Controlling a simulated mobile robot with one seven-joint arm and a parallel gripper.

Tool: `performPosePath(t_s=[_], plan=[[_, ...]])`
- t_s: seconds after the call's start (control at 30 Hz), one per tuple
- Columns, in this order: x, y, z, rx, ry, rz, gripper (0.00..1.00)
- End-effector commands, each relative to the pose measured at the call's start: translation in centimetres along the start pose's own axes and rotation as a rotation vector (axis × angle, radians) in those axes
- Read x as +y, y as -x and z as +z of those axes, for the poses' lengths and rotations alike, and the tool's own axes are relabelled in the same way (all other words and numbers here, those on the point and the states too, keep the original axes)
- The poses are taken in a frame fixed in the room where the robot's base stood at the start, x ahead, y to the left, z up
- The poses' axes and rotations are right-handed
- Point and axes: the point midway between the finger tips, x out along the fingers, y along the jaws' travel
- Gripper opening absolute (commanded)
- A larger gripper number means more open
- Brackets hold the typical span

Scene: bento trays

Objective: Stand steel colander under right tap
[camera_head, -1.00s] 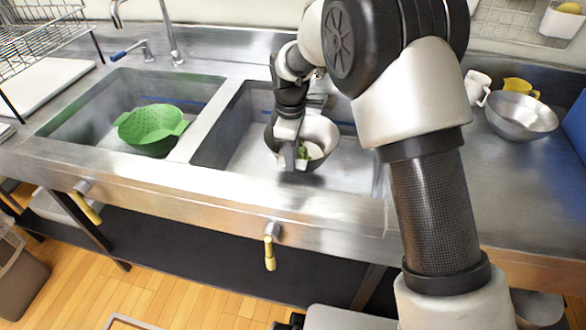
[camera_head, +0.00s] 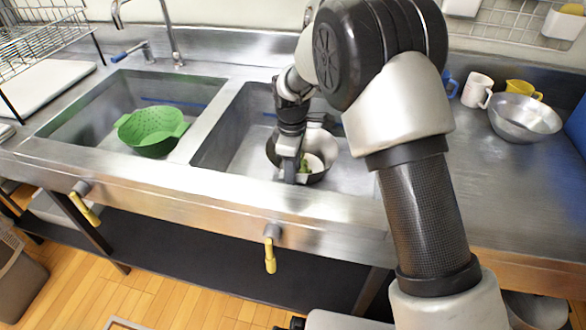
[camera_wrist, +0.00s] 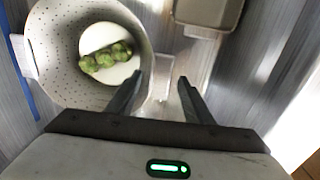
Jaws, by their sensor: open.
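The steel colander (camera_head: 322,148) is in the right basin (camera_head: 233,140), towards its middle. In the wrist view the colander (camera_wrist: 60,62) shows its holed wall, with several round green vegetables (camera_wrist: 105,57) over a white disc inside. My gripper (camera_head: 292,172) is at the colander's near side. In the wrist view my gripper (camera_wrist: 160,79) has its fingers apart, with a pale tab at the colander's rim between them. Whether they touch it I cannot tell. The right tap is mostly or wholly hidden behind my arm, so its place over the colander cannot be judged.
A green colander (camera_head: 152,126) sits in the left basin, near the left tap (camera_head: 172,45). A steel bowl (camera_head: 524,118), a white mug (camera_head: 476,90) and a yellow mug (camera_head: 521,88) stand on the right counter. A dish rack (camera_head: 40,35) is at far left.

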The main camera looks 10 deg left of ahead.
Motion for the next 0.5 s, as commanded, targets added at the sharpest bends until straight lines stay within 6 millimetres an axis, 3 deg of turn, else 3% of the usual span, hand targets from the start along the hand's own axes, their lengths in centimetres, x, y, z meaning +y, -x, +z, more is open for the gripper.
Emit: performPosePath(t_s=[0.17, 0.5], plan=[[0.1, 1.4, 0.0, 0.001, 0.000, 0.002, 0.47], [0.1, 8.5, -0.1, 0.002, 0.000, 0.003, 0.47]])
